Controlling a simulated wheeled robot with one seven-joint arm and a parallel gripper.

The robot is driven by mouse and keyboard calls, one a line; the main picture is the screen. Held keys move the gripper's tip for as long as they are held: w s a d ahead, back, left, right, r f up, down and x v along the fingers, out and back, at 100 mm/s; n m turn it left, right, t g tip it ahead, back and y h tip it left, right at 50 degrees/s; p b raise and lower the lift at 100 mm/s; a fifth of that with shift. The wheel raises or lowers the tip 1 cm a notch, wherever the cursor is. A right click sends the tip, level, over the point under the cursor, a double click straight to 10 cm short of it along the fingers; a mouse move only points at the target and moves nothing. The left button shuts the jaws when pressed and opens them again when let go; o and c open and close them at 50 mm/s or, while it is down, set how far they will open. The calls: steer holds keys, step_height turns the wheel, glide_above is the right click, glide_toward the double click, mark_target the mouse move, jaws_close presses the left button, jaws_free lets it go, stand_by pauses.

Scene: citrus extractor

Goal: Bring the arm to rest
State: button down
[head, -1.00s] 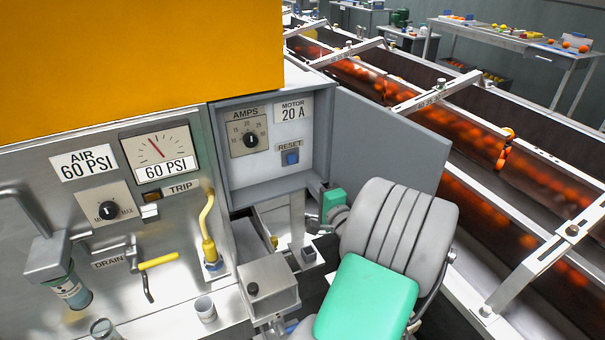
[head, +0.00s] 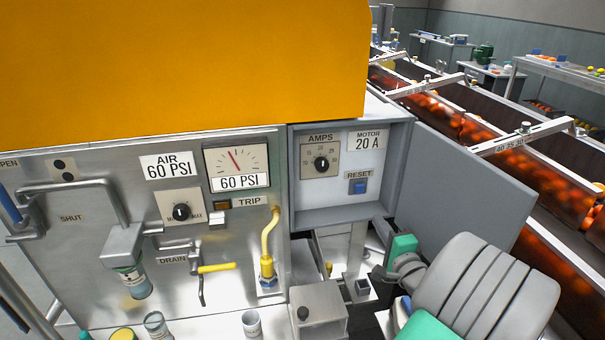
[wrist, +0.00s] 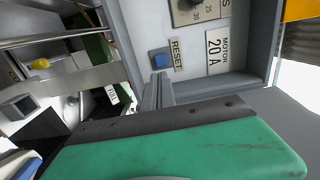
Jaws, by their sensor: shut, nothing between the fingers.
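My gripper (wrist: 156,92) shows in the wrist view as narrow grey fingers closed together, with nothing held. Its green and dark housing fills the bottom of that view. The fingers point toward the open motor box, and in the picture their tips lie just below the blue RESET button (wrist: 159,60); I cannot tell the gap. In the head view my grey and green arm is at the lower right, below the motor box (head: 340,217); the fingertips are hard to make out there. The RESET button also shows in the head view (head: 358,187).
The box's open grey door (head: 470,190) stands right of it. The steel panel (head: 100,220) at left carries a gauge (head: 238,168), a yellow drain handle (head: 216,268) and a yellow hose (head: 268,245). Conveyors with oranges (head: 520,160) run behind. Cups stand at the bottom.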

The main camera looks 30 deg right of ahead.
steer(key=w+a+n+g+y+p, duration=0.35)
steer(key=a+n, duration=0.25)
steer(key=a, duration=0.5)
steer(key=w+a+n+g+y+p, duration=0.2)
steer(key=w+a+n+g+y, duration=0.15)
steer(key=a+n, duration=0.5)
steer(key=s+a+r+n+g+h+p, duration=0.1)
steer(key=s+a+r+n+g+p, duration=0.1)
steer(key=s+a, duration=0.4)
steer(key=s+a+r+n+g+h+p, duration=0.1)
steer(key=s+a+r+n+g+p, duration=0.2)
steer(key=s, duration=0.5)
steer(key=a+r+n+g, duration=0.1)
steer(key=a+g, duration=0.1)
steer(key=a, duration=0.1)
steer(key=shift+s+a+r+n, duration=0.2)
steer(key=shift+s+r+n, duration=0.1)
steer(key=shift+s+n, duration=0.05)
